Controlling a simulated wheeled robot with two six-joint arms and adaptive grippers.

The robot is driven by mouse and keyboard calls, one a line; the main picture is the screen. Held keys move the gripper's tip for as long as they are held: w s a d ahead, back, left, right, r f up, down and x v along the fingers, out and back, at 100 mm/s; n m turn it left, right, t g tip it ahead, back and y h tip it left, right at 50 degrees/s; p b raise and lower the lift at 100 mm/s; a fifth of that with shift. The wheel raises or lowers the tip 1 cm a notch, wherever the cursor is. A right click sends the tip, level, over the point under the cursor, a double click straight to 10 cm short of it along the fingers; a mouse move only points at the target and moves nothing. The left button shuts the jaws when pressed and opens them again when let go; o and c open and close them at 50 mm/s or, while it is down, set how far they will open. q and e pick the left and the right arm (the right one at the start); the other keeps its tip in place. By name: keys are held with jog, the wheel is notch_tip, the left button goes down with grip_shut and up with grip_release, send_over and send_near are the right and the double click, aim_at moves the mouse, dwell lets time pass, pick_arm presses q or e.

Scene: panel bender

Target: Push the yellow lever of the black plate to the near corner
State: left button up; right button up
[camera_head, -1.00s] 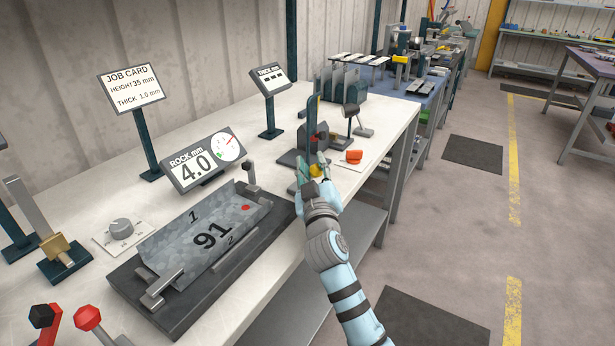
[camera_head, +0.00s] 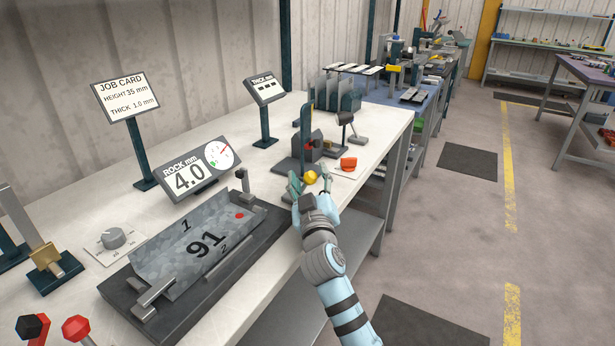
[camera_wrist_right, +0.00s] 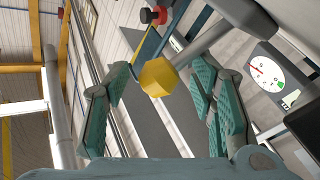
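The yellow lever knob (camera_head: 311,178) sits at the near end of its lever, beside the dark upright device at the far end of the bench. In the right wrist view the faceted yellow knob (camera_wrist_right: 157,78) is on a grey rod that runs to the upper right. The device's black plate (camera_head: 290,165) lies flat on the bench, partly hidden by my gripper. My right gripper (camera_head: 310,184) is open, with green-padded fingers spread on either side of the knob. In the right wrist view the open gripper (camera_wrist_right: 160,105) shows gaps at both sides of the knob.
A red-orange piece (camera_head: 349,163) lies on a pale card right of the lever. A bent sheet marked 91 (camera_head: 205,243) rests on a dark base in front. The gauge reading 4.0 (camera_head: 201,168) stands behind it. Open floor lies right of the bench.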

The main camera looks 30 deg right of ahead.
aim_at(312, 183)
jog(key=shift+f, duration=0.3)
jog(key=shift+s+a+f, duration=0.1)
jog(key=shift+s+f, duration=0.1)
jog(key=shift+s, duration=0.05)
jog(key=v, duration=0.6)
jog(key=shift+s+r, duration=0.2)
jog(key=shift+s, duration=0.2)
jog(key=shift+s+a+r, duration=0.1)
jog(key=shift+s+a, duration=0.1)
jog(key=shift+w, duration=0.25)
jog(key=shift+s, duration=0.1)
